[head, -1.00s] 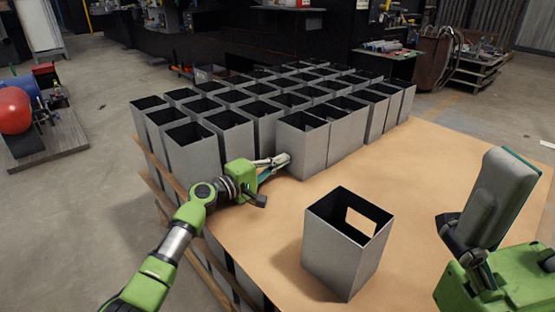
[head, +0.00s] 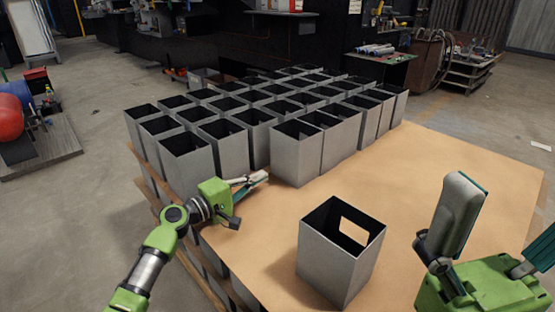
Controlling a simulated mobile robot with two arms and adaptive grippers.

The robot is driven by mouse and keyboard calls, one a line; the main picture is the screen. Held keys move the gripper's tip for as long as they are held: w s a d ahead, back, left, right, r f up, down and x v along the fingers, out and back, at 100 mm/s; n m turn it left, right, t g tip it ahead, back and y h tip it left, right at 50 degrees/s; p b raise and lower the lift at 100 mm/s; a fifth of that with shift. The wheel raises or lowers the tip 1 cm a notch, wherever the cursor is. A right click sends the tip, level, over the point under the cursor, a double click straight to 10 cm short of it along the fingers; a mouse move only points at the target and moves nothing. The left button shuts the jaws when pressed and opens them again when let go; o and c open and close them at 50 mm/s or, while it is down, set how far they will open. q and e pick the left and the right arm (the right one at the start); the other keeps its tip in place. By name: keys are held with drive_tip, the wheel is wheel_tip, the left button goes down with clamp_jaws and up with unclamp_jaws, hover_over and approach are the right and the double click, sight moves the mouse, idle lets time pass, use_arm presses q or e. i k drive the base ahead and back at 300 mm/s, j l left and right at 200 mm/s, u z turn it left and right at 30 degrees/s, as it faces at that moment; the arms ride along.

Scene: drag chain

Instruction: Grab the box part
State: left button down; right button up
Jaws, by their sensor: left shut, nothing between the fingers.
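Many grey open-topped metal boxes stand upright in close rows on the pallet. The front-row box (head: 297,158) nearest my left gripper stands a little forward of its neighbours. My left gripper (head: 264,176) is shut and empty, just left of and apart from this box. A single box (head: 325,262) with a rectangular cutout in one wall stands alone at the front. My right gripper (head: 500,222) is close to the camera at the lower right. Its fingers are spread and nothing shows between them.
The brown sheet (head: 430,185) on top of the pallet stack is clear right of the rows and around the single box. More boxes show in the layer below. A wooden platform with red and blue cylinders (head: 10,117) stands at the far left.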

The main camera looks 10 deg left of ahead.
sight(338, 266)
drive_tip(key=k+l, duration=0.15)
drive_tip(key=k, duration=0.35)
drive_tip(key=k+l, duration=0.2)
drive_tip(key=k, duration=0.25)
